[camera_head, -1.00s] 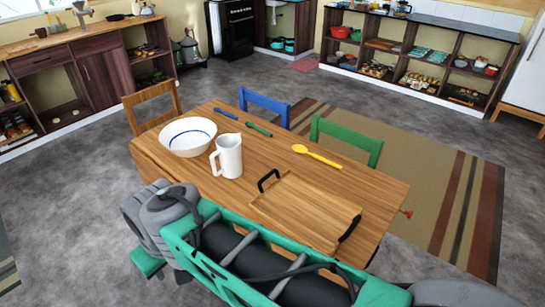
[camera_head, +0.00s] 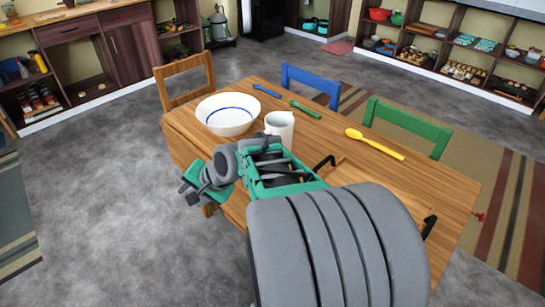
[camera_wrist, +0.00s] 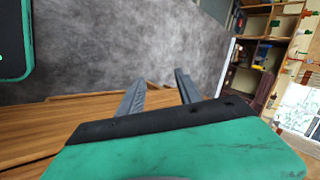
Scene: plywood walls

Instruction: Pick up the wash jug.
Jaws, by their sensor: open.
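The wash jug (camera_head: 281,126) is a white pitcher standing upright on the wooden table (camera_head: 318,127), just right of a white bowl with a blue ring. My arm hides its lower part and handle in the head view. My gripper (camera_head: 190,190) is at the table's near left edge, left of and nearer than the jug, and apart from it. In the wrist view my gripper (camera_wrist: 158,90) has its two grey fingers spread with nothing between them. The jug is not visible in the wrist view.
The bowl (camera_head: 228,114) stands close left of the jug. A blue utensil (camera_head: 266,90), a green utensil (camera_head: 305,109) and a yellow spoon (camera_head: 375,144) lie behind. A tray with black handles (camera_head: 340,178) is partly hidden by my arm. Chairs (camera_head: 310,86) surround the table.

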